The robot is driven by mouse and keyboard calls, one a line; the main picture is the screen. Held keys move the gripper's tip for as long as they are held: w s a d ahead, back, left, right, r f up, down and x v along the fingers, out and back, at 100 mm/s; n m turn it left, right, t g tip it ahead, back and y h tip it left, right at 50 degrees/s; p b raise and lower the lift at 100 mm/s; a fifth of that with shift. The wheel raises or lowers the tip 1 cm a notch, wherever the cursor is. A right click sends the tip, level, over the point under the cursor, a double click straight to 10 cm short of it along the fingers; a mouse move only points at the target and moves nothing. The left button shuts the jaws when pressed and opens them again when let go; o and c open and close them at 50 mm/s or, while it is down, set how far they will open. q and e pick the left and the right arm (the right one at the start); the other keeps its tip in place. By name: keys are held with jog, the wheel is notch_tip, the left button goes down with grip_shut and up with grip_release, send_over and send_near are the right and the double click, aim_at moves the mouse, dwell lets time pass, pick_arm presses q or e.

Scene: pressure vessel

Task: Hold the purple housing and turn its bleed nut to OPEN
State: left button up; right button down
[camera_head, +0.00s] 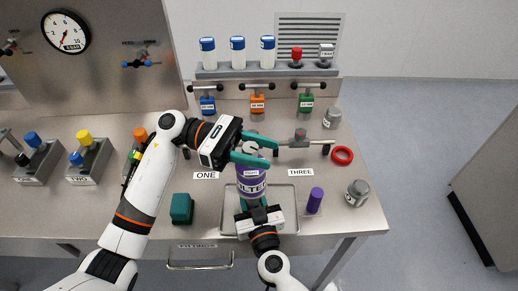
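The purple housing (251,184) stands upright near the front of the bench, with pale lettering on its side and a pale top. My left gripper (271,153) reaches in from the left above it. Its two teal fingers are spread, one on the far side and one on the near side of the housing's top. The bleed nut lies between or under these fingers and is mostly hidden; I cannot read its setting. My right gripper (253,203) comes from the front, low on the housing, and its teal fingers appear closed around the housing's lower part.
A shallow metal tray (285,222) lies beneath. A purple cylinder (315,200), a red ring (342,155) and a grey cylinder (357,193) stand to the right. A green block (181,208) is at the left. A rack of bottles (238,52) stands behind.

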pick_arm(q)
jog(key=c, duration=0.7)
jog(key=shift+o, duration=0.2)
jog(key=shift+n+t, duration=0.3)
jog(key=shift+t, duration=0.2)
jog(key=n+t, duration=0.1)
jog(key=n+t+h, duration=0.1)
jog(key=t, duration=0.1)
jog(key=n+t, duration=0.1)
jog(key=shift+w+f+t, duration=0.1)
jog(key=shift+w+t, duration=0.15)
jog(key=shift+t, duration=0.15)
jog(key=shift+w+n+t, duration=0.15)
jog(key=shift+n+t, duration=0.7)
jog(key=shift+t, duration=0.4)
jog(key=shift+w+n+t, duration=0.15)
jog(key=shift+n+t, duration=0.7)
jog(key=shift+t, duration=0.7)
jog(key=o, duration=1)
